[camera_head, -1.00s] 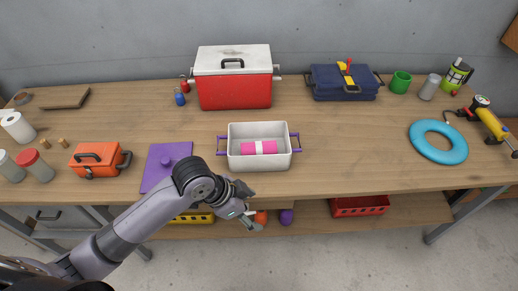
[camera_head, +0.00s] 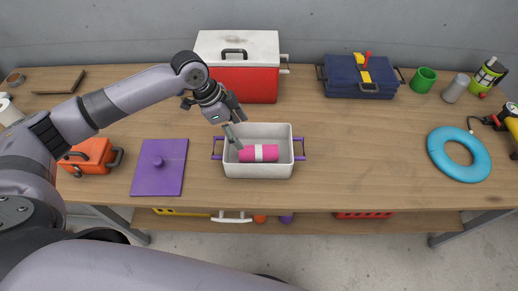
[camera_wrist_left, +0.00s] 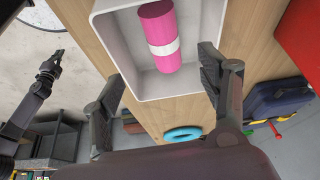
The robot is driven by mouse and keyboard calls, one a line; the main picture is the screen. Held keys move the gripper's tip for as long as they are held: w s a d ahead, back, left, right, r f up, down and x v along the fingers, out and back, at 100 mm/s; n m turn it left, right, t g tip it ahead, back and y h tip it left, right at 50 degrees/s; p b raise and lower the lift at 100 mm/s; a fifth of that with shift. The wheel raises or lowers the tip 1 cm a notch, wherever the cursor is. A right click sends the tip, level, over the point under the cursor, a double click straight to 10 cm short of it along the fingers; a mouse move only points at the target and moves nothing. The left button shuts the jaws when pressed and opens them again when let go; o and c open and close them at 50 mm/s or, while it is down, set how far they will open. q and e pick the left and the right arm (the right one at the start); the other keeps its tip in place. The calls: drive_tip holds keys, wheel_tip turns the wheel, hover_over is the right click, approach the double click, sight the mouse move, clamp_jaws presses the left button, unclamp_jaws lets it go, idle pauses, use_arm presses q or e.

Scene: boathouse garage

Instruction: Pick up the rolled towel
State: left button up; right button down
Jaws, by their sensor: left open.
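The rolled towel (camera_head: 258,153) is bright pink with a white band around its middle. It lies inside a white pot (camera_head: 285,172) with purple side handles. In the left wrist view the towel (camera_wrist_left: 160,38) shows against the pot's inner wall. My left gripper (camera_head: 236,124) is open and empty, reaching down over the pot's back left part, above and beside the towel's left end. In the left wrist view its two fingers stand wide apart, with the towel beyond them. What seems to be my right gripper (camera_wrist_left: 50,68) shows at the left of that view, away from the pot.
A purple lid (camera_head: 160,178) lies left of the pot, with an orange toolbox (camera_head: 92,152) farther left. A red and white cooler (camera_head: 245,80) stands close behind my left gripper. A navy toolbox (camera_head: 360,85) and blue ring (camera_head: 458,155) are rightward.

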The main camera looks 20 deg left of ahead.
sight(257, 149)
use_arm(q)
drive_tip(key=x, duration=0.4)
drive_tip(key=shift+w+d+p, duration=0.1)
drive_tip(key=shift+w+p, duration=0.05)
drive_tip(key=shift+p, duration=0.2)
drive_tip(key=shift+x, duration=0.95)
drive_tip(key=shift+p+x, duration=0.35)
drive_tip(key=shift+x, duration=0.7)
drive_tip(key=shift+w+f, duration=0.1)
drive_tip(key=shift+f, duration=0.15)
drive_tip(key=p+x, duration=0.1)
drive_tip(key=x, duration=0.2)
drive_tip(key=shift+w+d+f+p, duration=0.15)
drive_tip(key=shift+d+f+p, duration=0.05)
drive_tip(key=shift+d+p, duration=0.1)
drive_tip(key=shift+w+d+f, duration=0.1)
drive_tip(key=shift+d+f, duration=0.05)
drive_tip(key=shift+f, duration=0.35)
drive_tip(key=c, duration=1.3)
use_arm(e)
drive_tip(key=shift+w+a+r, duration=0.1)
drive_tip(key=shift+w+r, duration=0.05)
drive_tip(key=shift+r, duration=0.7)
drive_tip(key=shift+w+a+r, duration=0.1)
drive_tip(key=shift+w+r, duration=0.05)
drive_tip(key=shift+r, duration=0.7)
